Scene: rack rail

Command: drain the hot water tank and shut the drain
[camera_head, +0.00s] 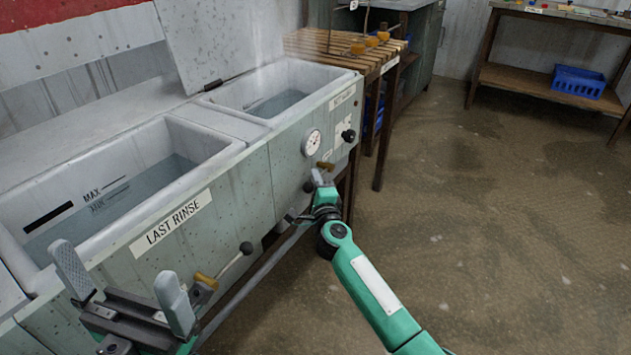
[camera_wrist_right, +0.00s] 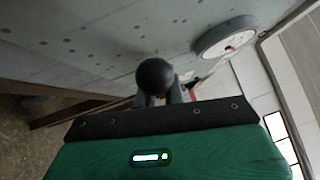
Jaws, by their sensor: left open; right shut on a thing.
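The hot water tank (camera_head: 290,75) is the far right basin of the grey unit, its lid up, with water (camera_head: 275,104) in it. My right gripper (camera_head: 318,182) is at the front panel below its dial. In the right wrist view my right gripper (camera_wrist_right: 158,95) is shut on a lever with a black ball knob (camera_wrist_right: 156,76); the knob pokes out past the fingers. A wooden-coloured tag or handle (camera_head: 326,166) shows just above that gripper. My left gripper (camera_head: 122,288) is open and empty in front of the left basin.
The left basin, labelled LAST RINSE (camera_head: 172,222), holds water; a similar black-knobbed lever (camera_head: 246,248) and orange piece (camera_head: 206,281) are below it. A dial (camera_head: 312,142) and black knob (camera_head: 348,135) are on the panel. A slatted table (camera_head: 303,42) stands beyond. The floor at right is clear.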

